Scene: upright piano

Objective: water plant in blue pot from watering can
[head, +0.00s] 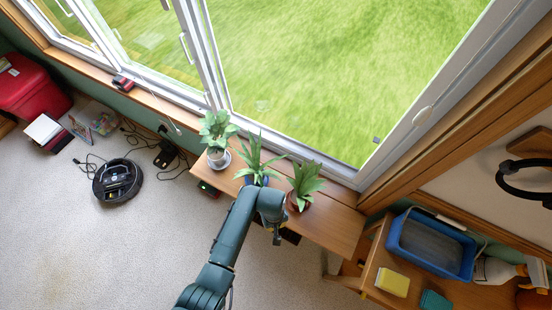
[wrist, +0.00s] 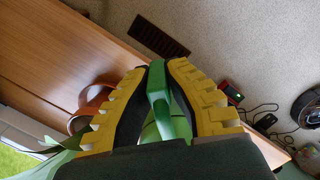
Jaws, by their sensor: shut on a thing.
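In the head view the plant in the blue pot (head: 255,161) stands in the middle of three plants on a wooden bench. A small part of its blue pot (head: 261,181) shows above my arm. In the wrist view my gripper (wrist: 157,72) has its yellow fingers shut on a green handle-like part, which looks like the handle of the watering can (wrist: 159,100). The rest of the can, including its spout, is mostly hidden. In the head view my arm covers the gripper and the can.
A plant in a brown pot (head: 297,204) stands right of the blue pot, and a white-potted plant (head: 217,154) stands left. The bench (head: 335,225) is clear at its right end. A window runs behind it. A robot vacuum (head: 118,181) and cables lie on the floor.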

